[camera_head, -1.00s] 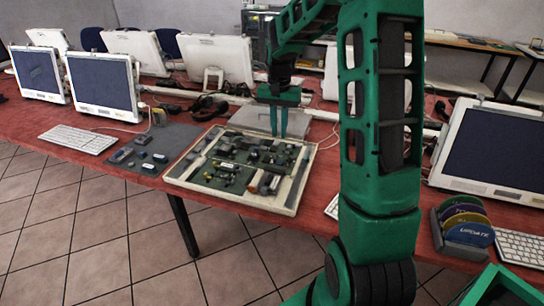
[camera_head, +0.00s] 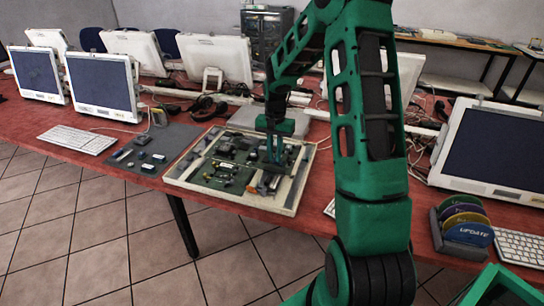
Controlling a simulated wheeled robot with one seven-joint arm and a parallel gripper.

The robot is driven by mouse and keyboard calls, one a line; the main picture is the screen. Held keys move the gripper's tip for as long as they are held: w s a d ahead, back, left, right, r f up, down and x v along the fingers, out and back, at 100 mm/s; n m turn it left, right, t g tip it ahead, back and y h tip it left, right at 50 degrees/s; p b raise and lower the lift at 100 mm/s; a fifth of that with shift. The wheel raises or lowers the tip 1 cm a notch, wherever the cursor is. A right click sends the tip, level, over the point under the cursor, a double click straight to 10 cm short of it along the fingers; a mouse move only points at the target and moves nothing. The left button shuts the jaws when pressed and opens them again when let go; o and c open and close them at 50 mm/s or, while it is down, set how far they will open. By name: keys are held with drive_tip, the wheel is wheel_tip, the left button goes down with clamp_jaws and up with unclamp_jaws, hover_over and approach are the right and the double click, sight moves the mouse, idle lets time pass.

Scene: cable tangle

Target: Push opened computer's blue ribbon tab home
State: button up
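The opened computer (camera_head: 290,207) lies flat on the red table as a shallow cream-framed case with a green board and several dark and silver parts inside. My green gripper (camera_head: 275,160) points down over the right part of the case, above or among the board's parts; I cannot tell whether it touches anything. Two fingers show, close together, and their tips are hard to make out against the board. The blue ribbon tab is too small to make out in this view. A grey panel (camera_head: 243,117) lies behind the case.
A grey mat (camera_head: 178,134) with small parts lies left of the case, beside a white keyboard (camera_head: 76,139). Headphones (camera_head: 205,108) and monitors (camera_head: 102,86) stand behind. A rack of coloured discs (camera_head: 467,235) and another monitor (camera_head: 495,150) stand at right.

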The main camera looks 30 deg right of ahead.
drive_tip(key=shift+f, duration=0.15)
drive_tip(key=shift+c, duration=0.3)
clamp_jaws()
